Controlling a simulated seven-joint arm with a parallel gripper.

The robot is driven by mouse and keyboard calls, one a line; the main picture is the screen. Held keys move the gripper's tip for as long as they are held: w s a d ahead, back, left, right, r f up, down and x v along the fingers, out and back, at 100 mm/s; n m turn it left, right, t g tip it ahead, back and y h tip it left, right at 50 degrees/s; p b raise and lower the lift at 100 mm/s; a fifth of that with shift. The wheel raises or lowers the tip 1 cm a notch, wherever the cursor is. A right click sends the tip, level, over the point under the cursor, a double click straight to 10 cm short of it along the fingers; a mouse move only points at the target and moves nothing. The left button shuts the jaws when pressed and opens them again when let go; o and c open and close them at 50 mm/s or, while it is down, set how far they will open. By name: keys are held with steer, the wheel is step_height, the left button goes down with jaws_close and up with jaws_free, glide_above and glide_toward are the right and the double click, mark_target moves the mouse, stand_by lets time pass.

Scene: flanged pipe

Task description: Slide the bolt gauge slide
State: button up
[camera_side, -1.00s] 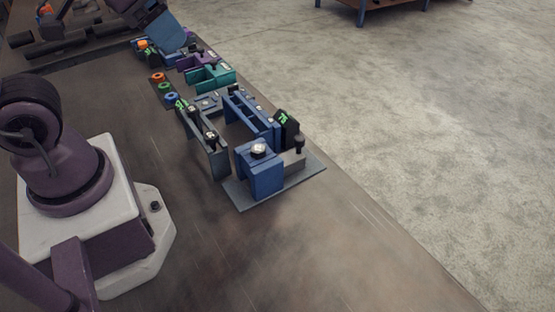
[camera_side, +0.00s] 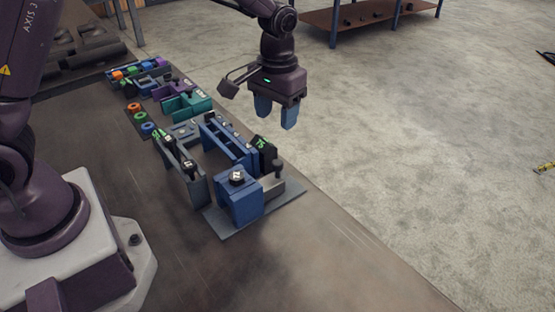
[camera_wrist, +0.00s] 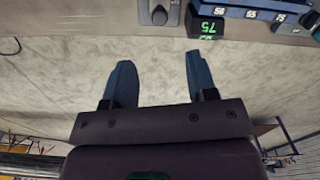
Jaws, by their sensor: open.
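The bolt gauge seems to be the blue rail (camera_side: 226,138) on the grey base plate; a black block with green digits (camera_side: 265,152) stands at its right end. The wrist view shows the block reading 75 (camera_wrist: 207,27) beside the blue scale (camera_wrist: 262,13) with printed numbers. A dark knob (camera_side: 278,168) stands on a grey bar beside the block; a knob (camera_wrist: 160,14) also shows in the wrist view. Which part slides is not clear. My gripper (camera_side: 276,113) is open and empty, raised above and beyond the block, fingers down. Its fingers (camera_wrist: 159,60) touch nothing.
A large blue block (camera_side: 238,203) with a labelled top knob stands at the near end. A grey upright plate (camera_side: 190,177), teal block (camera_side: 186,106) and coloured rings (camera_side: 140,117) are close by. Open floor (camera_side: 420,150) lies to the right.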

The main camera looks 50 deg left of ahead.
mark_target(277, 162)
step_height(277, 162, down, 12)
steer(key=shift+w+f, duration=0.15)
steer(key=shift+f, duration=0.1)
stand_by(0.3)
jaws_close()
steer(key=shift+w, duration=1.35)
